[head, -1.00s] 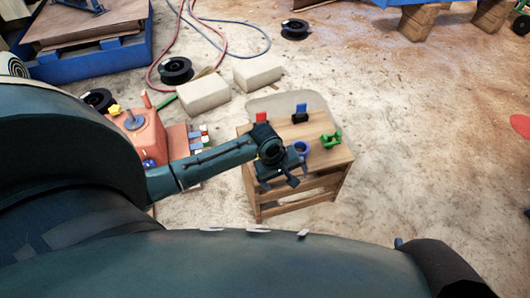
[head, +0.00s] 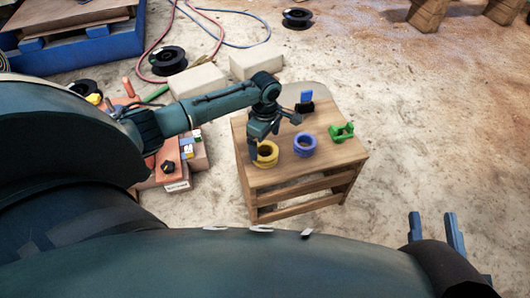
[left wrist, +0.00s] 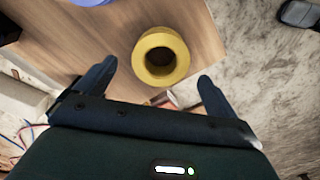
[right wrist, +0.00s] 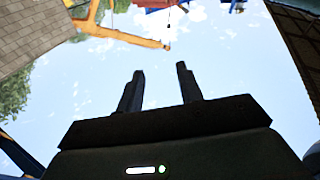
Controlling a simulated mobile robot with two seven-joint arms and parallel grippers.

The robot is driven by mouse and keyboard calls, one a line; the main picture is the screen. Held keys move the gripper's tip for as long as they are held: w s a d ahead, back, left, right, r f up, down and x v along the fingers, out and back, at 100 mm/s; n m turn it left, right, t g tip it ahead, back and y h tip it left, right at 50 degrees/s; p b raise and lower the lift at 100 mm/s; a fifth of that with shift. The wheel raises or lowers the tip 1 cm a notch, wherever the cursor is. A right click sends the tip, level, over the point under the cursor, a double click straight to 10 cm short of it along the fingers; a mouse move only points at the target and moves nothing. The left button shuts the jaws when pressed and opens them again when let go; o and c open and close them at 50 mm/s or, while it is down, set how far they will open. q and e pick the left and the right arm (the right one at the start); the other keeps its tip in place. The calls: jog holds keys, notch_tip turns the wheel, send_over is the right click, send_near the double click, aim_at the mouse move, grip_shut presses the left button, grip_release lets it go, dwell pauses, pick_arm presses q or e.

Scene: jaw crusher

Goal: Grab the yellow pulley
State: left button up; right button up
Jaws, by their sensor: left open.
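The yellow pulley (head: 272,159) stands hole-up near the left front edge of a small wooden table (head: 285,174). My left gripper (head: 264,133) is above and beside it in the head view. In the left wrist view, the pulley (left wrist: 181,70) lies just beyond the open fingertips (left wrist: 157,71), roughly centred between them. No contact shows, and the jaws are empty. My right gripper (head: 432,215) is raised at the lower right of the head view. Its fingers (right wrist: 160,68) are apart with nothing between them, against sky.
A blue pulley (head: 305,145) stands right of the yellow one on the table. A green part (head: 341,132) is at the table's right edge, and a blue-and-black part (head: 305,103) is at the back. An orange machine (head: 170,178) with small parts stands to the left.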

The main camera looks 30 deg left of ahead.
pick_arm(q)
jog(key=shift+f+b, duration=0.4)
jog(key=shift+f, duration=0.2)
notch_tip(320, 180, down, 4)
jog(key=b, duration=0.2)
jog(key=shift+r+b, duration=0.15)
jog(key=shift+b, duration=0.25)
jog(key=shift+f, duration=0.25)
jog(key=shift+s, duration=0.1)
jog(key=shift+c, duration=0.4)
pick_arm(e)
jog(key=shift+w+a+r+m+y, duration=0.1)
jog(key=shift+a+r+m+y, duration=0.1)
jog(key=shift+a+m+y, duration=0.15)
pick_arm(q)
jog(key=c, duration=1)
jog(key=shift+r, duration=0.1)
jog(key=c, duration=0.5)
pick_arm(e)
jog(key=shift+f, duration=0.3)
